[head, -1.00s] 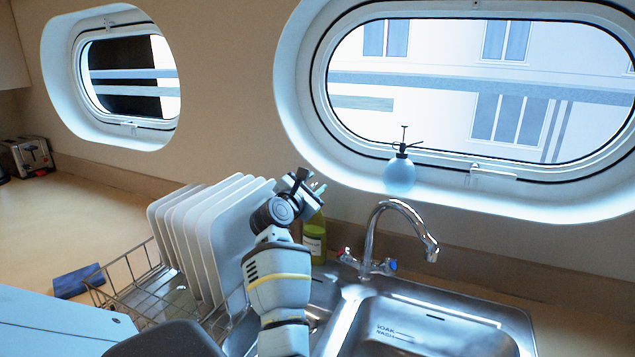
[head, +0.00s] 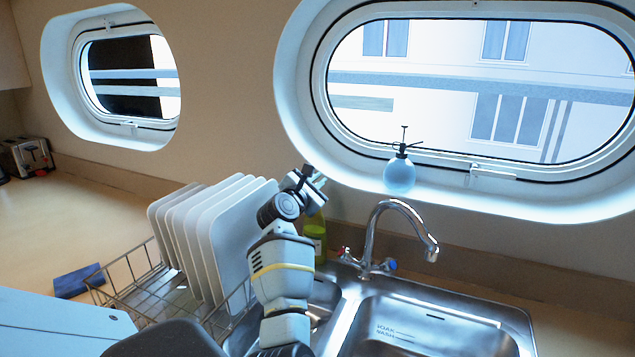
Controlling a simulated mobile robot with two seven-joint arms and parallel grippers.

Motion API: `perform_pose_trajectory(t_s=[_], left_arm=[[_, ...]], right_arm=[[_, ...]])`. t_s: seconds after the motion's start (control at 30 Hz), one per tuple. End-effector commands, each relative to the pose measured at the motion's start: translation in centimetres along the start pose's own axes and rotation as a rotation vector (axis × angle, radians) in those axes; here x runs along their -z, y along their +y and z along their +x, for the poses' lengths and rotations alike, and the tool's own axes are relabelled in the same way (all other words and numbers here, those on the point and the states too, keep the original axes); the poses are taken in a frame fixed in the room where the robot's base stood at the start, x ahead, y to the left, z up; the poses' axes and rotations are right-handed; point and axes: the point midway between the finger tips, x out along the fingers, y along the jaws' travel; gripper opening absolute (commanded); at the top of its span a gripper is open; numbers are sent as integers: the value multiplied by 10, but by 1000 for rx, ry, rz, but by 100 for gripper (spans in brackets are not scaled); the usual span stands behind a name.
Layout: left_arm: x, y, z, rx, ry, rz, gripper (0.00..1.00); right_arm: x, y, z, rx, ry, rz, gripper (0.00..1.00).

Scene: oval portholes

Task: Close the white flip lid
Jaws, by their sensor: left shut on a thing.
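A yellow-green bottle (head: 316,239) with a pale label stands behind the sink, at the right of the dish rack. My left arm and gripper cover its upper part. My left gripper (head: 312,181) is at the top of the bottle, shut on its lid. A small pale green-white bit (head: 319,179) shows at the fingertips. The white flip lid is mostly hidden, so its angle cannot be told. My right gripper is out of view.
A wire dish rack (head: 140,297) with several white plates (head: 232,235) stands close left of my arm. The faucet (head: 372,235) and steel sink (head: 500,322) are at the right. A blue spray bottle (head: 399,176) sits on the porthole sill.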

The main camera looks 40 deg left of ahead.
Motion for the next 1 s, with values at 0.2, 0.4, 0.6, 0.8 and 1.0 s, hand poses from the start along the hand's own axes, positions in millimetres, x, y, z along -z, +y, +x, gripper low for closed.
perform_pose_trajectory(t_s=[0.2, 0.4, 0.6, 0.8, 1.0], left_arm=[[0, -6, 0, 2, 1, 131, 0], [0, -12, 0, 2, 1, 326, 0], [1, -15, 0, 2, 1, 376, 0], [1, -15, 0, 2, 1, 373, 11], [1, -15, 0, 2, 0, 372, 33]], right_arm=[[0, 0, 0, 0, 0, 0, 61], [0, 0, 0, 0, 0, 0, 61], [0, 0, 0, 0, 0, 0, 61], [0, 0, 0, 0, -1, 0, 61], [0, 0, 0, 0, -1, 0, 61]])
